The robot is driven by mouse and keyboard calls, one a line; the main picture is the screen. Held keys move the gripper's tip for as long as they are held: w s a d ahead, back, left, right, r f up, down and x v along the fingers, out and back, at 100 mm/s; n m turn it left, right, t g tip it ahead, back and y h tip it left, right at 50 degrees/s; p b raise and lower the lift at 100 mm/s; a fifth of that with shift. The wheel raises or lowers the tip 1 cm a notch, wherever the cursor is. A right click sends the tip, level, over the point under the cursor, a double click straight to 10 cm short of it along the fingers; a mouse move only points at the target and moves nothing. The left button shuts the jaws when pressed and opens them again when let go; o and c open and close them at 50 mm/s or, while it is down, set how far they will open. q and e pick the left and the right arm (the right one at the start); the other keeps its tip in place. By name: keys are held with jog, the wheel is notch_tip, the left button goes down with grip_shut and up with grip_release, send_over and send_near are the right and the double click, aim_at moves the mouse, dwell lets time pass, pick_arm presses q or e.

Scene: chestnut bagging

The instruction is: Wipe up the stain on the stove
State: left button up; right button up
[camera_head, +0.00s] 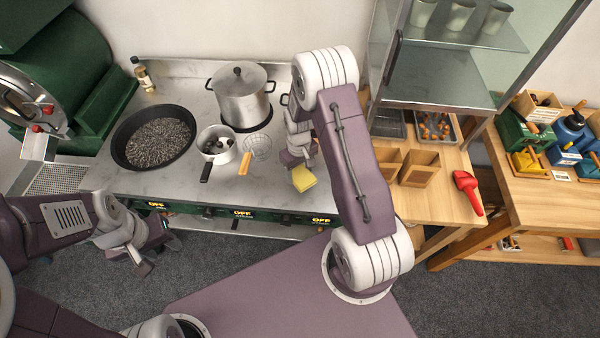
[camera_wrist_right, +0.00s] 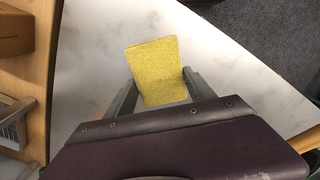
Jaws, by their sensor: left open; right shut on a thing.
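A yellow sponge (camera_head: 304,179) is held in my right gripper (camera_head: 297,160), low over the front right part of the marble-look stove top (camera_head: 270,185). The right wrist view shows the sponge (camera_wrist_right: 155,62) between my fingers above the pale surface (camera_wrist_right: 235,75); I cannot tell whether it touches. No stain shows clearly in either view; my right arm and the sponge hide part of the surface. My left gripper (camera_head: 145,258) is open and empty, over the floor in front of the stove's left side.
A wide black pan (camera_head: 153,137) with dark grains, a small saucepan (camera_head: 218,146), a wire skimmer with an orange handle (camera_head: 245,161) and a lidded steel pot (camera_head: 240,92) stand left of the sponge. A wooden counter (camera_head: 430,205) with paper bags and a red scoop (camera_head: 467,190) adjoins on the right.

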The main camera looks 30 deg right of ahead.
aim_at(299, 173)
notch_tip(299, 173, up, 4)
jog(key=shift+s+a+f+p, duration=0.1)
jog(key=shift+s+a+p, duration=0.05)
jog(key=shift+p, duration=1.05)
jog(key=shift+r, duration=0.2)
jog(key=shift+f, duration=0.1)
